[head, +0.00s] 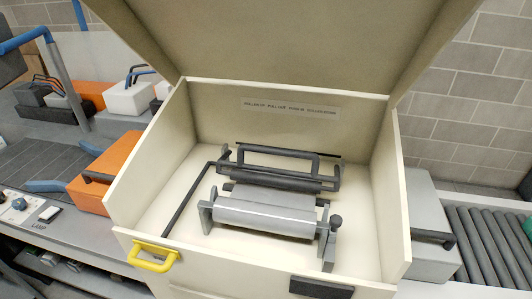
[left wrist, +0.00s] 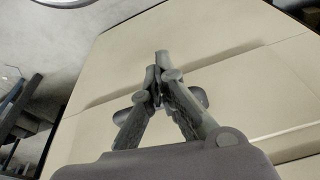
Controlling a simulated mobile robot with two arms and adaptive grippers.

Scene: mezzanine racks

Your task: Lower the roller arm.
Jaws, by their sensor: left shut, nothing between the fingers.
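The roller arm (head: 278,182) is a dark frame with a bar handle, standing at the back of a silver roller (head: 265,217) inside an open cream box. A thin dark rod (head: 188,198) runs along its left side. A small black knob (head: 336,220) stands at the roller's right end. My left gripper (left wrist: 161,72) shows in the left wrist view, its fingers shut together and empty, in front of a cream panel (left wrist: 225,50). It touches nothing that I can make out. Neither gripper can be made out in the head view.
The box's lid (head: 290,40) is raised. A yellow handle (head: 153,256) and a dark latch plate (head: 321,287) are on the front wall (head: 235,272). An orange case (head: 100,182) stands left, a grey case (head: 428,225) and roller conveyor (head: 490,235) right. Free room lies above the rollers.

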